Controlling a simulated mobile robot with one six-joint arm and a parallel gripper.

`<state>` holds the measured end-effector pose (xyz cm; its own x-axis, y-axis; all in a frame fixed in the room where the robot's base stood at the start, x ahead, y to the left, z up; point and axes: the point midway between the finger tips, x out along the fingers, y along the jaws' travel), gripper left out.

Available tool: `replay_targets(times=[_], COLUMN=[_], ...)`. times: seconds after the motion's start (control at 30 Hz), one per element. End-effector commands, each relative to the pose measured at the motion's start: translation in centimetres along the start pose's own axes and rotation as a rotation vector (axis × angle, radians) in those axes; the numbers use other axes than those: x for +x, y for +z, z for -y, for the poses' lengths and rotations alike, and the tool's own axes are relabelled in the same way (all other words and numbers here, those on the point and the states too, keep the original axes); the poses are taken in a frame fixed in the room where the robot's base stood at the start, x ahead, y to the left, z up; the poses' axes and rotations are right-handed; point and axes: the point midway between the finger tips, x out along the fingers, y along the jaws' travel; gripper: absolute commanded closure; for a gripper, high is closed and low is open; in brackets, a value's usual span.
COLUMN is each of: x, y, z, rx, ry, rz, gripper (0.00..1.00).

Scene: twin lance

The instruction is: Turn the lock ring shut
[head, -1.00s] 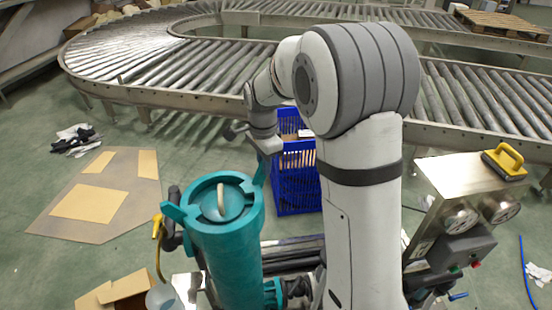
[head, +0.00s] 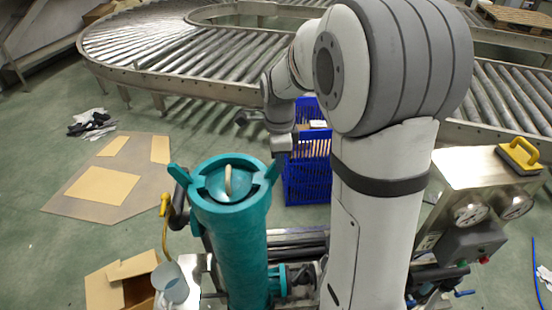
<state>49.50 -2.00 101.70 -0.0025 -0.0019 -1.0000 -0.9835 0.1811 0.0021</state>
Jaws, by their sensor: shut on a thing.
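A teal upright cylinder (head: 238,245) stands in the lower middle of the head view. Its teal lock ring (head: 250,207) surrounds a round lid with a pale upright handle (head: 228,180). One lug (head: 179,176) sticks out at the ring's left and another (head: 273,172) at its right. My gripper (head: 283,153) is at the right lug, shut on the lock ring there. The fingertips are small and partly hidden, so the exact contact is unclear.
A blue crate (head: 306,180) stands just behind my gripper. A roller conveyor (head: 175,80) curves across the back. A metal cart with gauges (head: 470,215) and a yellow-handled block (head: 519,156) is at right. Cardboard (head: 128,207) and an open box (head: 103,290) lie at left.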

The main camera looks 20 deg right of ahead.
Motion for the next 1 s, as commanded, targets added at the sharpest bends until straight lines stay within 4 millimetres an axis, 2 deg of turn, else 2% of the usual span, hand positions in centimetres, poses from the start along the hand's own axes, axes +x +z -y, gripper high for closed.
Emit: replay_targets(times=[0.37, 0.4, 0.63, 0.87, 1.0], x=[0.0, 0.0, 0.0, -0.1, -1.2], y=[-0.2, -0.2, -0.4, -0.5, -0.5], z=[0.0, 0.0, 0.1, 0.1, 0.1], rx=[0.021, 0.022, 0.023, 0.023, 0.023], ry=[0.001, 0.001, 0.000, -0.001, -0.004], rz=[0.008, 0.009, 0.006, 0.005, 0.005], gripper=[1.00, 0.85, 0.66, 0.65, 0.65])
